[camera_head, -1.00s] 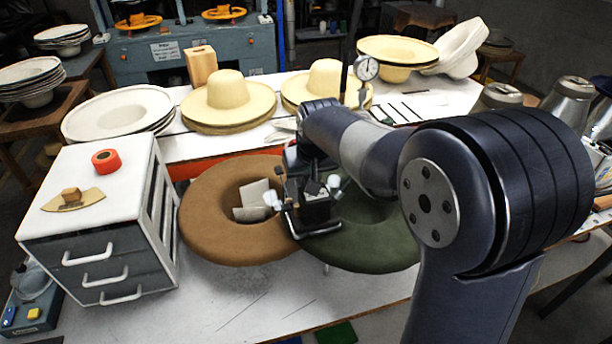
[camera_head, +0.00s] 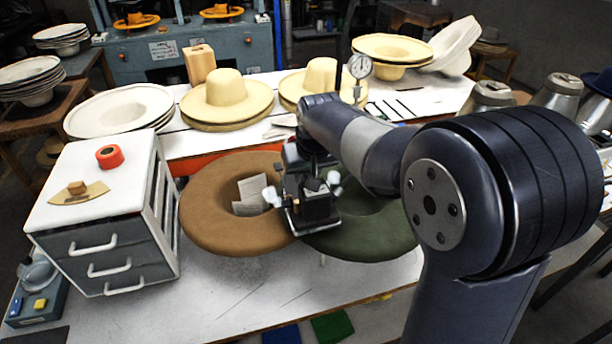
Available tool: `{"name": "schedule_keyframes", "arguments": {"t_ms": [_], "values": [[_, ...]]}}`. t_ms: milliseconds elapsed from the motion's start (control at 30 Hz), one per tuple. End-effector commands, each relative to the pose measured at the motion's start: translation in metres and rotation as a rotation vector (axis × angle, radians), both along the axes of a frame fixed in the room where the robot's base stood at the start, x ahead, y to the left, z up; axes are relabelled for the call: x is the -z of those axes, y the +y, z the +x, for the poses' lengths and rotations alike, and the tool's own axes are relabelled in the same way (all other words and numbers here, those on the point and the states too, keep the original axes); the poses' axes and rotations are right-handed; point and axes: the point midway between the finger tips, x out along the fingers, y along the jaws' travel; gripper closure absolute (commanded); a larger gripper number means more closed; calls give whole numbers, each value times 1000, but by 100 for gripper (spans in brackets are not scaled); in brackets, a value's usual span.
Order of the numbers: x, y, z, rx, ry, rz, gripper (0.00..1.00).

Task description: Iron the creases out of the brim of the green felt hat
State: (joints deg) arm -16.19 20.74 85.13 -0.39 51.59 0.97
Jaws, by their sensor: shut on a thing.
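The green felt hat (camera_head: 378,238) lies at the bench's front, its broad brim spread flat. My arm and gripper cover its left and back parts, and I make out no creases at this size. My gripper (camera_head: 312,192) is over the left edge of the green brim, where it meets the brown hat. It is shut on a dark, boxy thing with a pale metal lower edge, seemingly the iron (camera_head: 313,212). Its underside is hidden, so I cannot tell whether it touches the felt.
A brown felt hat (camera_head: 212,212) adjoins on the left, with pale cards (camera_head: 250,192) in its middle. A drawer cabinet (camera_head: 98,205) stands further left. Cream hats (camera_head: 226,98) and a dial gauge (camera_head: 360,67) are behind. The bench (camera_head: 235,290) is clear in front.

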Motion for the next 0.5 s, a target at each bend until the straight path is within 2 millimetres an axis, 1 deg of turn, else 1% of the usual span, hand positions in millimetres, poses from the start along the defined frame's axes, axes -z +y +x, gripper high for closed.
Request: {"name": "schedule_keyframes", "arguments": {"t_ms": [33,500], "values": [[-7,0,1,0,-6,2,100],[-31,-3,0,2,-6,1,100]]}}
